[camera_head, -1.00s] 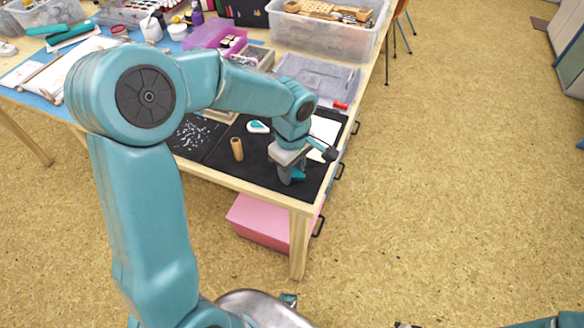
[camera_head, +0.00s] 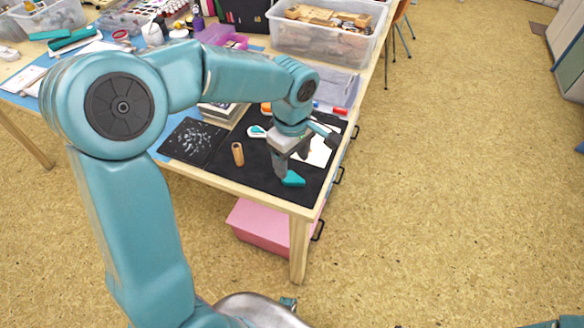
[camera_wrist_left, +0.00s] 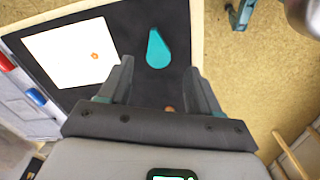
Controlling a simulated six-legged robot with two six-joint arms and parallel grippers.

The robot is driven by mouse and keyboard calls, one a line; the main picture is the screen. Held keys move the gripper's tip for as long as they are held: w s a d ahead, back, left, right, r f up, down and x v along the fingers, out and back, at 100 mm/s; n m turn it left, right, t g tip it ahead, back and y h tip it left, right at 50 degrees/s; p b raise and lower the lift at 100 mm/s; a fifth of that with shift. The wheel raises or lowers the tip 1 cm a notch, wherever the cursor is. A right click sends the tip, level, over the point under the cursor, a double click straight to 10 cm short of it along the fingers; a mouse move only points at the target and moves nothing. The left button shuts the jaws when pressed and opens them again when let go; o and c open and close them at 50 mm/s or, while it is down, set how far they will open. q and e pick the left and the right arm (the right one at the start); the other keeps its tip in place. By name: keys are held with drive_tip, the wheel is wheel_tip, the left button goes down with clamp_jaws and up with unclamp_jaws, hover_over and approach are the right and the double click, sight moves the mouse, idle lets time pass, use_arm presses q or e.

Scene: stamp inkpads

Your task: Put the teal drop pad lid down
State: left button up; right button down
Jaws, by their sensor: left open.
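The teal drop pad lid (camera_head: 293,179) lies on the black mat (camera_head: 253,176) near the table's front right corner. In the left wrist view the whole teal drop (camera_wrist_left: 157,48) shows, lying on the mat just beyond the fingertips. My left gripper (camera_head: 289,165) is open, close above and beside the lid. In the left wrist view its fingers (camera_wrist_left: 158,72) are spread wide with nothing between them. A white drop-shaped piece with a teal centre (camera_head: 257,131) lies further back on the mat.
A wooden cylinder (camera_head: 238,153) stands left of the lid. White paper (camera_head: 320,150) with a small orange mark lies right of my gripper. A speckled black sheet (camera_head: 194,141) lies to the left. The table's front and right edges are close.

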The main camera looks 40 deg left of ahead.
sight(292, 180)
use_arm(q)
wheel_tip(292, 180, up, 6)
drive_tip(key=shift+p, duration=0.35)
drive_tip(key=shift+s, duration=0.1)
idle(0.3)
